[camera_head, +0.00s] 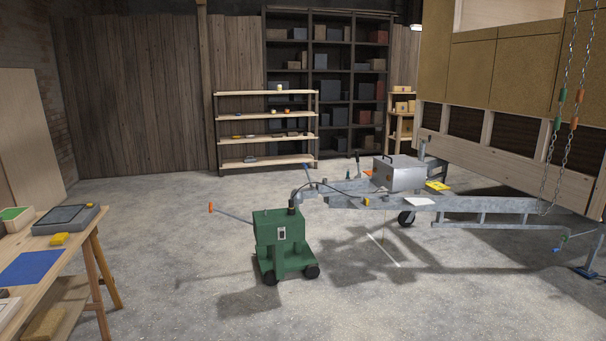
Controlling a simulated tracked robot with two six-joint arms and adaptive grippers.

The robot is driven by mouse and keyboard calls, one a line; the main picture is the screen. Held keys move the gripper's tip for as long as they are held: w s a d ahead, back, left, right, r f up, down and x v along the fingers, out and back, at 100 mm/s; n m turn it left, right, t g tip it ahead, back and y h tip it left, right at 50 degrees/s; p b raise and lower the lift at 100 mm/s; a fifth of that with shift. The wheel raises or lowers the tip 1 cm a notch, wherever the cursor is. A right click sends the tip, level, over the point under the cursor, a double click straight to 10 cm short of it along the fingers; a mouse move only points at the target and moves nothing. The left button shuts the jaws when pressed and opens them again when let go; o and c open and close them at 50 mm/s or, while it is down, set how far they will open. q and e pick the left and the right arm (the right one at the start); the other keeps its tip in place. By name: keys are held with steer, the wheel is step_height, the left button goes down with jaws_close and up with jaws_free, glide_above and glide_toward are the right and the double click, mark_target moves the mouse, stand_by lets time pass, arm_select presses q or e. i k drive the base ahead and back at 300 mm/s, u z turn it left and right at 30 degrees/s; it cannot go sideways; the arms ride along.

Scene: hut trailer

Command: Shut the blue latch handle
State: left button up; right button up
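A small blue handle (307,168) sticks up near the front end of the grey trailer drawbar (345,200), just above the coupling (303,193) beside the green wheeled mover (280,237). It looks raised and tilted, but it is too small to tell exactly how it sits. Neither of my grippers is in view.
The mover has a tiller with an orange grip (211,207) reaching left. A metal box (398,172) sits on the drawbar. A wooden table (75,252) stands at the left edge. Chains (560,110) hang at the right. The concrete floor in front is clear.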

mark_target(304, 164)
steer(key=z, duration=0.15)
steer(key=i, duration=2.25)
steer(key=z, duration=0.3)
steer(key=i, duration=3.45)
steer(key=u, duration=0.05)
